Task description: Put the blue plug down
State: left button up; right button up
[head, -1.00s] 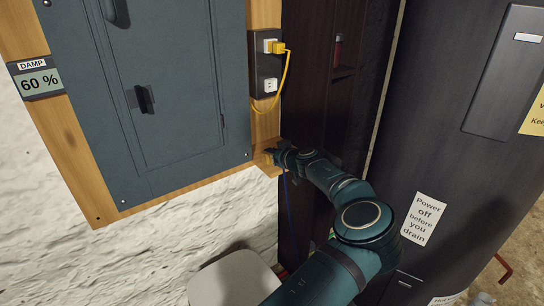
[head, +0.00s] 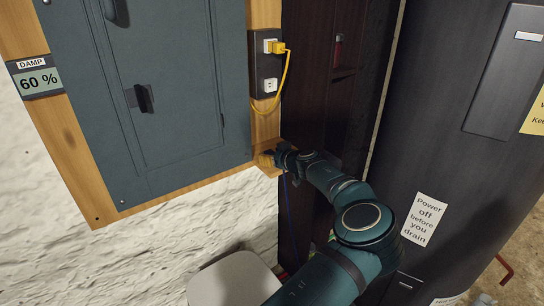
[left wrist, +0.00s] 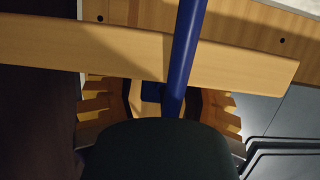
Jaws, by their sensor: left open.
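The blue plug (left wrist: 150,92) shows in the left wrist view as a small dark blue block between the two fingers, at the wooden ledge. Its thick blue cord (left wrist: 186,40) crosses in front of the ledge; in the head view the cord (head: 287,190) hangs below the gripper. My left gripper (left wrist: 160,112) is open, with a ribbed finger on each side of the plug and a gap to each. In the head view the left gripper (head: 268,158) is at the small wooden ledge (head: 270,172) under the outlet. The plug is hidden there. My right gripper is out of view.
A black outlet plate (head: 262,62) holds a yellow plug (head: 278,47) in its upper socket; the lower socket (head: 270,86) is empty. A grey panel (head: 170,100) is left of the ledge. A dark tank (head: 450,150) stands at the right, a pale stool (head: 235,280) below.

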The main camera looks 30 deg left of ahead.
pick_arm(q)
jog(key=shift+r, duration=0.3)
jog(key=p+v, duration=0.1)
jog(key=v, duration=1.1)
jog(key=shift+p, duration=0.3)
jog(key=shift+f, duration=0.2)
